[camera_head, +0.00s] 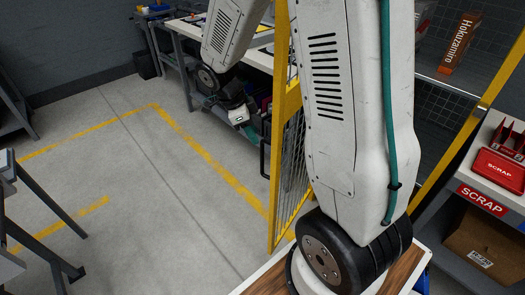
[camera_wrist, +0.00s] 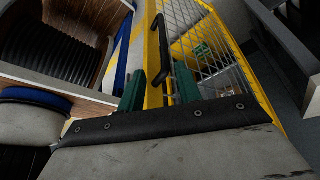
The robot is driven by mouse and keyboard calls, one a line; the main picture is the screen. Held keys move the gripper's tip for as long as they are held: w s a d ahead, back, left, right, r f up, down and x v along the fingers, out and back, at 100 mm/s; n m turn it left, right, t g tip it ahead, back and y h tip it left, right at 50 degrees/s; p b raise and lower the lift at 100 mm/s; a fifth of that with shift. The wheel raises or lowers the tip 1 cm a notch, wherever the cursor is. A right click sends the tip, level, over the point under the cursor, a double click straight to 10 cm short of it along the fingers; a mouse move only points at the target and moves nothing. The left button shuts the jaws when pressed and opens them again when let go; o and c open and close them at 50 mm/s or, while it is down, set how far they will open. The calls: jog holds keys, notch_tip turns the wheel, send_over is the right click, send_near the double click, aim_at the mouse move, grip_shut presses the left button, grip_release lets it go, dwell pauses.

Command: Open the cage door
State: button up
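The cage door (camera_head: 281,155) is a yellow frame with wire mesh. In the head view it stands almost edge-on in the middle, partly hidden by my arm. Its black handle (camera_head: 264,157) sticks out on the left side. In the wrist view the yellow door frame (camera_wrist: 154,60) and mesh fill the upper middle, with the black handle (camera_wrist: 160,45) close ahead. My gripper (camera_wrist: 160,78) has its two green fingers apart, with the handle's near part showing between them. I cannot tell whether either finger touches the handle.
A workbench (camera_head: 257,60) stands behind my arm. A yellow post (camera_head: 502,72) and a shelf with red scrap bins (camera_head: 499,168) are at right. Open concrete floor (camera_head: 130,190) with yellow lines lies at left. Dark metal legs (camera_head: 55,225) stand at the left edge.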

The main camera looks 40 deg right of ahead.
jog(key=shift+m, duration=0.6)
jog(key=x, duration=0.6)
jog(key=w+x, duration=0.1)
jog(key=x, duration=0.2)
jog(key=shift+s+d+f, duration=0.1)
jog(key=shift+d+f, duration=0.05)
jog(key=shift+f, duration=0.15)
grip_shut()
